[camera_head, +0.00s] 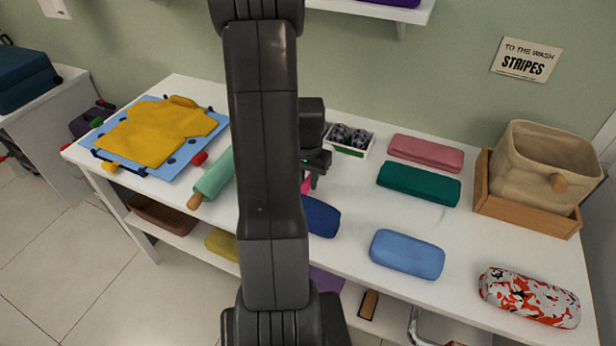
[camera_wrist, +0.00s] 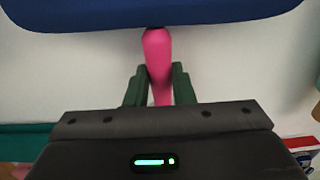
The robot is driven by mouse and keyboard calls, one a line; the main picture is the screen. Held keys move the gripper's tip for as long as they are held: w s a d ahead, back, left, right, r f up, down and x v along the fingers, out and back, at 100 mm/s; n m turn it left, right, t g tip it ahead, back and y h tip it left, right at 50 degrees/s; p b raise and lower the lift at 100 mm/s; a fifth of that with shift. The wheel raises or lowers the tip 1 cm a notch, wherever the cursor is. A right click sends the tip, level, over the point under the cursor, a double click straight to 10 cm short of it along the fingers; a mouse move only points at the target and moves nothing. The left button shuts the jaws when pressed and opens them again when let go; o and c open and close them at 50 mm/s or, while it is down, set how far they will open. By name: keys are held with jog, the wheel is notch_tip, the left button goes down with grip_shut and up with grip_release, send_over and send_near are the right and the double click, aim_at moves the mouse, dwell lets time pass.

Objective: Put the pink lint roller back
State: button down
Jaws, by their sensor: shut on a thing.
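A pink handle-shaped thing, taken to be the pink lint roller (camera_wrist: 157,48), stands between the two fingers of my gripper (camera_wrist: 160,82) in the wrist view. The fingers are shut on it. In the head view only a small pink bit of the roller (camera_head: 305,185) shows beside my gripper (camera_head: 312,181), low over the middle of the white table; my arm hides the rest. A dark blue case (camera_head: 322,216) lies just in front of the gripper; it also fills the top of the wrist view (camera_wrist: 150,12). I cannot tell whether the roller touches the table.
A teal roller with a wooden handle (camera_head: 214,175) lies left of my arm. A white box (camera_head: 347,152) holding dark patterned items stands behind the gripper. Pink (camera_head: 426,153), green (camera_head: 418,184) and light blue (camera_head: 407,254) cases lie to the right. A fabric bin (camera_head: 545,165) stands far right.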

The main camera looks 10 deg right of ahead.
jog(key=shift+f, duration=0.4)
dwell(0.4)
jog(key=c, duration=1.2)
grip_release()
jog(key=shift+o, duration=0.6)
jog(key=shift+r, duration=0.1)
notch_tip(320, 180, up, 9)
jog(key=p, duration=0.6)
jog(key=shift+f, duration=0.2)
notch_tip(320, 180, down, 9)
jog(key=b, duration=0.6)
jog(key=shift+b, duration=0.3)
jog(key=shift+r, duration=0.2)
